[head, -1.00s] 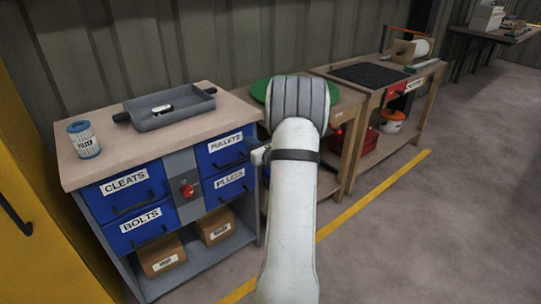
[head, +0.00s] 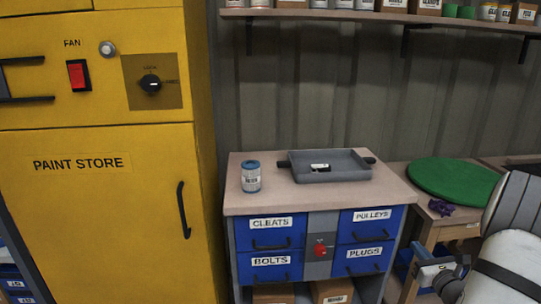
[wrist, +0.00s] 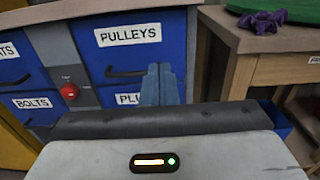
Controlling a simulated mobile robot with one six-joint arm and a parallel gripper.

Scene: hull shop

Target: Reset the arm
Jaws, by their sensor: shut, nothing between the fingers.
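My gripper (wrist: 159,84) shows in the wrist view, with its two blue-grey fingers together and nothing between them. It stands in front of the blue drawer cabinet (wrist: 90,55), over the picture of the gap between the PULLEYS drawer (wrist: 130,38) and the PLUGS drawer below. In the head view my arm is at the lower right edge, in front of the right side of the cabinet and the wooden stand; the fingertips are hard to make out there.
A cabinet top (head: 290,197) carries a labelled can (head: 251,177) and a grey tray (head: 330,168) with a small dark-and-white item. A yellow paint store (head: 100,210) stands left. A green disc (head: 455,180) and purple item (head: 441,208) are on a wooden stand (head: 407,188). A shelf (head: 380,17) hangs above.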

